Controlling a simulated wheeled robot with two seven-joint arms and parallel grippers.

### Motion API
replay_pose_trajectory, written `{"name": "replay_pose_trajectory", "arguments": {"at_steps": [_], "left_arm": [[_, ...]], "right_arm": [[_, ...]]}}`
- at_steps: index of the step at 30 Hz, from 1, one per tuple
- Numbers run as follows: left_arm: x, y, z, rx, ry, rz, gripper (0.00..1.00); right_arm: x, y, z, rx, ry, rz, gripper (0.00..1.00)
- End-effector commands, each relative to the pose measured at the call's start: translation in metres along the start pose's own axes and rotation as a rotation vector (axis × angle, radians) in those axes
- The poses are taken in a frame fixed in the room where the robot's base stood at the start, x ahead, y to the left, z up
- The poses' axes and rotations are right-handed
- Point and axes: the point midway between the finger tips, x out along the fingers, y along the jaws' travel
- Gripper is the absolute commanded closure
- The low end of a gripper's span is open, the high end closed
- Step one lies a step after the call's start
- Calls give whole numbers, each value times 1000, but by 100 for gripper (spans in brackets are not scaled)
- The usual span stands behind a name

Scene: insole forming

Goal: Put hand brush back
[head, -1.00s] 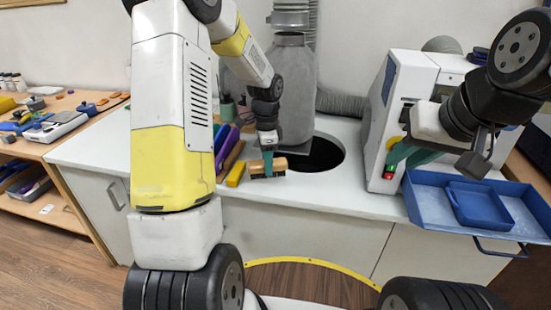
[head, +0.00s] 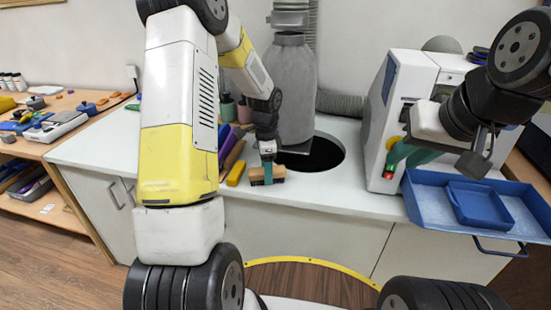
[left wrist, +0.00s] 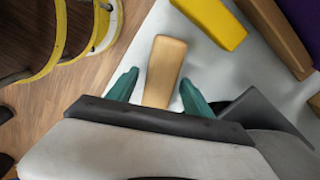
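The hand brush (head: 279,174), a light wooden block, sits on the white counter in front of the dark round opening. My left gripper (head: 267,174) points down over it with its teal fingers at the brush. In the left wrist view the brush's wooden top (left wrist: 165,68) lies between the two teal fingers (left wrist: 157,90). The bristles are hidden in that view. My right gripper (head: 408,154) hangs beside the white machine; its finger spacing is unclear.
A yellow block (head: 236,173) and brown and purple pieces lie close left of the brush. The grey duct (head: 292,85) stands behind it, beside the round opening (head: 318,153). The white machine (head: 393,120) and blue tray (head: 421,208) are at right. The counter's front edge is near.

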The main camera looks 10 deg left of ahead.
Motion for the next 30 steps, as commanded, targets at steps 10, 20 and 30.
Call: {"name": "replay_pose_trajectory", "arguments": {"at_steps": [10, 20, 30], "left_arm": [[-12, -1, 0, -1, 1, -4, 41], [-81, -1, 0, -1, 2, -6, 41], [-124, 1, 0, -6, 2, -5, 41]], "right_arm": [[0, 0, 0, 0, 0, 0, 76], [0, 0, 0, 0, 0, 0, 76], [0, 0, 0, 0, 0, 0, 76]]}}
